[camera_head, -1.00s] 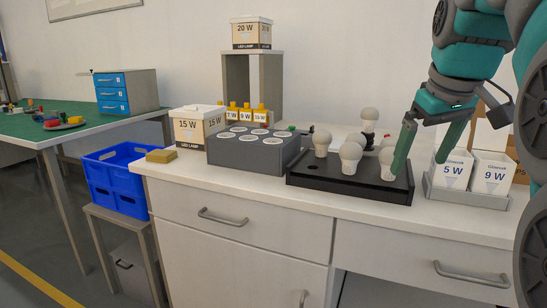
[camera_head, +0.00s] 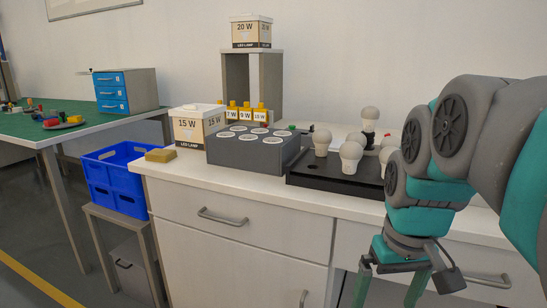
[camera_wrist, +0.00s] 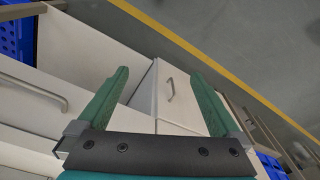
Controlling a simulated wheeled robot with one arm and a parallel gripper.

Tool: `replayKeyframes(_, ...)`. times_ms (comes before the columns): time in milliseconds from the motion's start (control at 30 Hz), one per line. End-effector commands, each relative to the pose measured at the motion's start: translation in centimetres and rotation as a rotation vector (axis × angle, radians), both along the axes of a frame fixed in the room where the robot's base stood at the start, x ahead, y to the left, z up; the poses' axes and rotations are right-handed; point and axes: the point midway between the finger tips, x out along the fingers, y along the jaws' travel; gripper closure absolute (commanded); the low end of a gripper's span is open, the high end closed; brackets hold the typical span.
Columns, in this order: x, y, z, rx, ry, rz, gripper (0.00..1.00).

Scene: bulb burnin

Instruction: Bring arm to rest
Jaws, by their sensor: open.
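My gripper (camera_head: 388,288) hangs low in front of the white counter's drawers at the lower right of the head view, pointing down. Its two green fingers are apart with nothing between them. In the wrist view my gripper (camera_wrist: 162,85) is also open and empty, with drawer fronts, handles and the floor beyond it. My arm covers the right part of the counter in the head view and hides what stands there.
The white counter (camera_head: 270,192) bears a black tray (camera_head: 325,178) with several bulbs, a grey socket block (camera_head: 250,155), a 15 W box (camera_head: 193,130) and a sponge-like block (camera_head: 160,155). A blue crate (camera_head: 115,178) stands left. Floor (camera_head: 40,215) there is clear.

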Motion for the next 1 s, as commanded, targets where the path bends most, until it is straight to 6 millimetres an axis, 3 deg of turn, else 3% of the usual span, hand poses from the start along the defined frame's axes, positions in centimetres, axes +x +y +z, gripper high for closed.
replayKeyframes(33, -1.7, 0.6, -1.9, 0.002, 0.035, -0.004, 0.00)
replayKeyframes(200, -6.9, 1.8, -7.5, -0.003, 0.127, -0.031, 0.00)
replayKeyframes(400, -12.3, 2.6, -12.5, -0.018, 0.208, -0.054, 0.00)
replayKeyframes(600, -14.6, 2.7, -14.5, -0.028, 0.238, -0.065, 0.00)
replayKeyframes(1000, -14.7, 2.7, -14.6, -0.028, 0.240, -0.066, 0.00)
